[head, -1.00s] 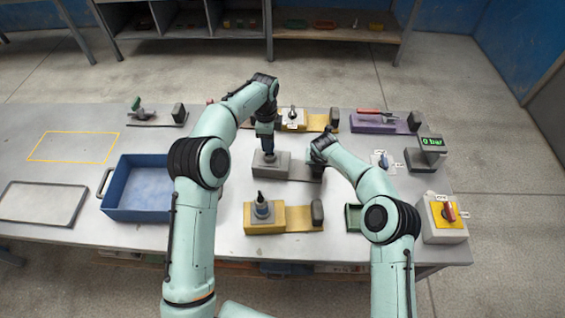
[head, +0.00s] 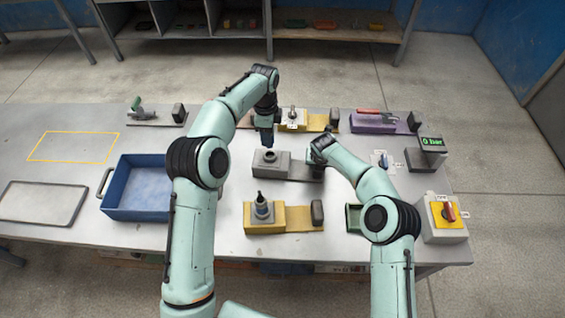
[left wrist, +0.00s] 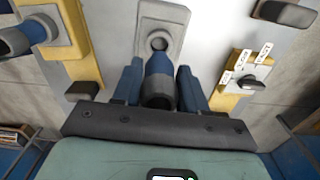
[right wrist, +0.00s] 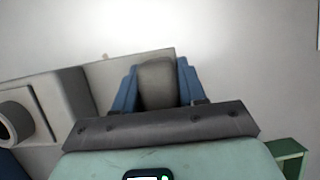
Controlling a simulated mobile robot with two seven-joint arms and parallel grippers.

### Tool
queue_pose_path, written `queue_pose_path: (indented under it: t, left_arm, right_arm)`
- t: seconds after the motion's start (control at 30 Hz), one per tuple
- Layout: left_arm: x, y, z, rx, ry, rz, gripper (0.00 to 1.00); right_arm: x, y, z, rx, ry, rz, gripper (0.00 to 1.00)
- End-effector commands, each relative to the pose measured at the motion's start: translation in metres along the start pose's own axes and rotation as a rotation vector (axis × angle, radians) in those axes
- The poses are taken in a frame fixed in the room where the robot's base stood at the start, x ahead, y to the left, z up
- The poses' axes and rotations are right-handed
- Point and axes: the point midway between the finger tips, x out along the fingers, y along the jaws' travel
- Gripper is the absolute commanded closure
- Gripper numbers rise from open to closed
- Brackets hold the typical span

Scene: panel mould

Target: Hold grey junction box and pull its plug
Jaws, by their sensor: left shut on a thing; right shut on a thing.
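The grey junction box (head: 283,162) stands mid-table with its round socket (head: 269,156) open and empty. My left gripper (head: 266,128) is above it, shut on the plug (head: 266,142), a blue and grey piece held clear of the socket. The left wrist view shows the plug (left wrist: 159,78) between the fingers, with the box (left wrist: 168,20) beyond. My right gripper (head: 318,160) is shut on the dark grip block (right wrist: 157,84) at the right end of the box's base plate. The box's socket also shows in the right wrist view (right wrist: 14,122).
A yellow box (head: 265,218) with a plug in it stands in front, and another yellow unit (head: 293,117) behind. A blue bin (head: 140,203) is at left. A gauge reading 0 bar (head: 431,142) and a red-handled switch box (head: 446,212) are at right.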

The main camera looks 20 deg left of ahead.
Motion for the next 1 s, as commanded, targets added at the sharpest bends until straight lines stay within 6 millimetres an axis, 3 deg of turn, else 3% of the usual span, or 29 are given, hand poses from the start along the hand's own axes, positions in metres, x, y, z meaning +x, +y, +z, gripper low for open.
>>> queue_pose_path:
  t: [0.27,0.63,0.9,0.93,1.0]
  left_arm:
    - [-0.003,0.0,0.0,0.0,0.0,-0.002,1.0]
    - [-0.028,-0.001,0.0,0.0,0.001,-0.003,1.0]
    - [-0.03,0.0,0.0,0.0,0.0,-0.001,1.0]
    - [-0.03,0.0,0.0,0.0,0.0,-0.001,1.0]
    - [-0.03,0.0,0.0,0.0,0.0,-0.001,1.0]
  right_arm:
    - [-0.001,0.0,0.001,0.0,-0.001,0.0,1.0]
    - [-0.001,0.0,0.001,0.0,-0.001,0.0,1.0]
    - [-0.001,0.0,0.001,0.0,-0.001,0.0,1.0]
    - [-0.001,0.0,0.001,0.0,-0.001,0.0,0.5]
    - [-0.001,0.0,0.001,0.0,-0.001,0.0,0.3]
